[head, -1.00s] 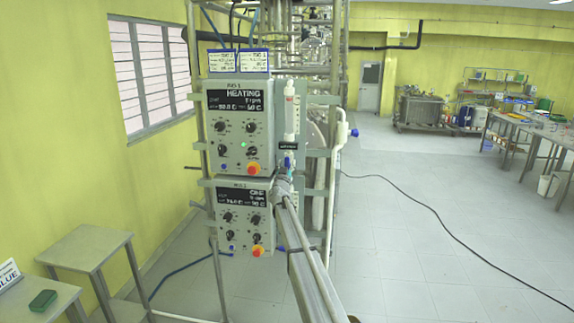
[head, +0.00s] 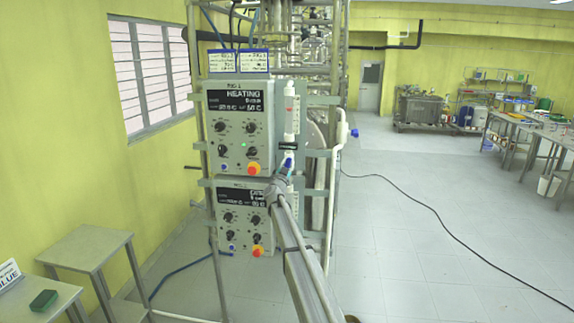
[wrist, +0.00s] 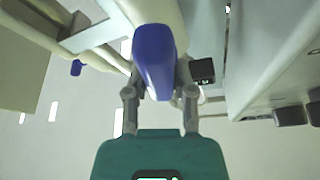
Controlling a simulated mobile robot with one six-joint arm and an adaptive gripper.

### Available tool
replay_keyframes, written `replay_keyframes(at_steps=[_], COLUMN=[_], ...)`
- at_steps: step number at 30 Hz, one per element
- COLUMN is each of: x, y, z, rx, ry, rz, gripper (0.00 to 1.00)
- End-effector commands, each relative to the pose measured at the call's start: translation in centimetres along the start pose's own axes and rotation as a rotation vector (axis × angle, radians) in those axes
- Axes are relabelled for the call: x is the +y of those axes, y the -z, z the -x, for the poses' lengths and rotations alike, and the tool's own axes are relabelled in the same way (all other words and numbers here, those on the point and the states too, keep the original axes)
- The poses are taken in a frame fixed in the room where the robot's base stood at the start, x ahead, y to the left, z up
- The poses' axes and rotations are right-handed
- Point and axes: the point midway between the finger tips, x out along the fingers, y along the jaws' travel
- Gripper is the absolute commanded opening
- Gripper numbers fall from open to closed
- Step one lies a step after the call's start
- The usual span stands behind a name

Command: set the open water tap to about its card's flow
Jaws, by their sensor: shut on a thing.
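The blue tap handle (head: 287,162) stands below the flow tube on the front of the rig. In the wrist view the handle (wrist: 155,62) sits between the two fingers of my gripper (wrist: 159,98), which is shut on it. In the head view my arm hides most of the gripper and the lower tap. A clear vertical flow tube (head: 290,108) with a white top is above the tap; its reading is too small to make out. Two white cards (head: 221,62) (head: 254,61) with blue headers stand on top of the upper control box; their flow figures are not legible.
The upper control box (head: 239,128) reads HEATING; a lower box (head: 243,215) is beneath it. A pale pipe (head: 335,175) with another blue handle (head: 354,132) is at right. A black cable (head: 430,208) crosses the open floor.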

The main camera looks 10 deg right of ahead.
Motion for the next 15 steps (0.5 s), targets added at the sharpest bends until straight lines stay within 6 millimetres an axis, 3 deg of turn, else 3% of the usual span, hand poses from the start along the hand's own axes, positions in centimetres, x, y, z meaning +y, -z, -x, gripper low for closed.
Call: replay_keyframes(at_steps=[10, 11, 15], x=[0.04, 0.05, 0.07], y=[-0.05, -0.05, -0.03], z=[0.0, 0.0, -0.01], rx=[-0.001, -0.001, -0.001], ry=[-0.011, -0.011, -0.011], rz=[-0.027, -0.027, -0.026], gripper=[0.0, 0.37, 0.63])
